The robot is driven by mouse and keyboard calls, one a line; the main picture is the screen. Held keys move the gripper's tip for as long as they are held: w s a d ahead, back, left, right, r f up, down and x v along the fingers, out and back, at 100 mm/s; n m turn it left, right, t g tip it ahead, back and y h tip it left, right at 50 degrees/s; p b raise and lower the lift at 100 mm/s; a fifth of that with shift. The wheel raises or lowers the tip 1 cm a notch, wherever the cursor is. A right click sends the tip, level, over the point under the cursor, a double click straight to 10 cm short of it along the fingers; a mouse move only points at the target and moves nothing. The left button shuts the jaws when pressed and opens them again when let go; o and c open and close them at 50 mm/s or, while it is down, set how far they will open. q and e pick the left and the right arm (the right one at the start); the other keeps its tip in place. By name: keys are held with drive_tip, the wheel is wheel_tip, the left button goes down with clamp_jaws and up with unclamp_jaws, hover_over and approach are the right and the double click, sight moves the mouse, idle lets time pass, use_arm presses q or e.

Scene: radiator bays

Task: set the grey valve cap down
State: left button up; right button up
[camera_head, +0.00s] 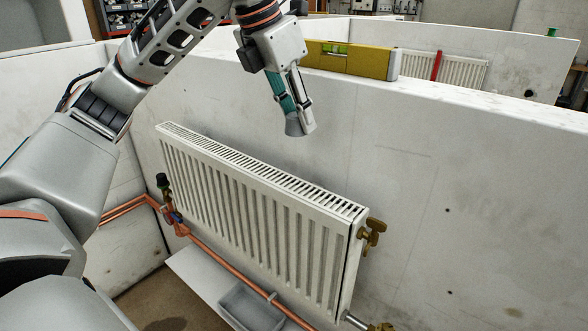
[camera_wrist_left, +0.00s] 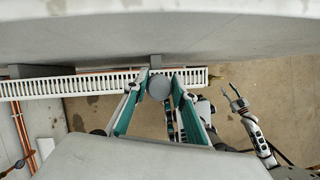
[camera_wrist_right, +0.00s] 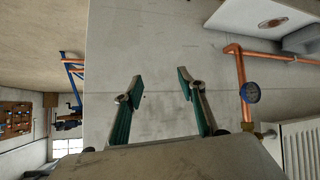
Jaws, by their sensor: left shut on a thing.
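The grey valve cap (camera_head: 298,129) is held between the fingertips of my left gripper (camera_head: 294,103), in the air above the white radiator (camera_head: 262,200) and in front of the white wall. In the left wrist view the cap (camera_wrist_left: 158,88) shows as a round grey disc between the fingers, with the radiator (camera_wrist_left: 80,85) below it. My right gripper (camera_wrist_right: 161,84) shows in the right wrist view with its fingers apart and nothing between them. The head view does not show it.
A yellow spirit level (camera_head: 350,60) lies on top of the white wall (camera_head: 480,150). Copper pipes (camera_head: 215,258) and brass valves (camera_head: 372,236) flank the radiator. A grey tray (camera_head: 233,312) lies low below it. A blue-faced gauge (camera_wrist_right: 251,93) is on a pipe in the right wrist view.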

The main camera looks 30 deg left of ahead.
use_arm(q)
hover_over(303, 183)
drive_tip(key=s, duration=0.1)
drive_tip(key=f, duration=0.8)
drive_tip(key=shift+s+a, duration=0.2)
drive_tip(key=shift+a, duration=0.1)
drive_tip(key=shift+f+b, duration=0.3)
drive_tip(key=shift+f, duration=0.05)
wheel_tip(303, 183, down, 3)
drive_tip(key=shift+r+b, duration=0.1)
drive_tip(key=shift+b, duration=0.35)
drive_tip(key=shift+f, duration=0.3)
use_arm(e)
drive_tip(key=shift+w+a+r+t+y, duration=0.3)
drive_tip(key=shift+w+a+r, duration=0.1)
drive_tip(key=shift+w+a, duration=0.25)
drive_tip(key=shift+s, duration=0.1)
use_arm(q)
drive_tip(key=o, duration=0.7)
use_arm(e)
drive_tip(key=shift+f, duration=0.15)
